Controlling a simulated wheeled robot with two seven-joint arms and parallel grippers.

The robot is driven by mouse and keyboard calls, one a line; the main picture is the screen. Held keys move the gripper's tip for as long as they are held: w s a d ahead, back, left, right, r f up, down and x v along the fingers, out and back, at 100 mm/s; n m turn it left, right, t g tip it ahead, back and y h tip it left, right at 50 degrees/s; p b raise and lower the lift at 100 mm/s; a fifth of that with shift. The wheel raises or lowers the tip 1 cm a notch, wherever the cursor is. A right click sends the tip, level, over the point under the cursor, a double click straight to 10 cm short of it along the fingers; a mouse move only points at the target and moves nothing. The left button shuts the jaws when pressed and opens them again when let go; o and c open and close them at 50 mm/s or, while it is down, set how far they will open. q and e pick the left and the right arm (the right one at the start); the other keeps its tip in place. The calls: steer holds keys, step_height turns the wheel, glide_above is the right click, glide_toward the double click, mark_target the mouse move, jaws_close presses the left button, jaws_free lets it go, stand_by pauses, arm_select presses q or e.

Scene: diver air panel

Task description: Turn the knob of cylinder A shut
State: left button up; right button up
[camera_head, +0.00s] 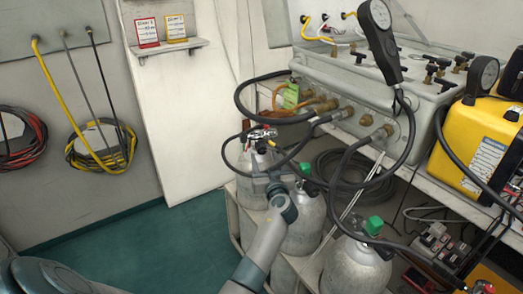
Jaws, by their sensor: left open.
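Several grey air cylinders stand in a row below the panel; I cannot read any letter on them, so I cannot tell which is cylinder A. The far left cylinder (247,190) has a valve with a red part (271,132) on top. The middle cylinder (307,215) has a green knob (305,169), and the front cylinder (350,268) has a green knob (374,225). My left gripper (262,160) is open in front of the far left cylinder's upper part, just below its valve. Whether it touches is unclear. My right gripper is out of view.
Black hoses (240,95) loop from the grey panel (345,85) down around the valves. A yellow case (475,150) stands at right. The green floor (150,250) at left is clear.

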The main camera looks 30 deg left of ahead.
mark_target(262, 151)
arm_select(q)
steer(key=shift+x, duration=2.95)
steer(key=shift+c, duration=0.6)
steer(key=c, duration=0.9)
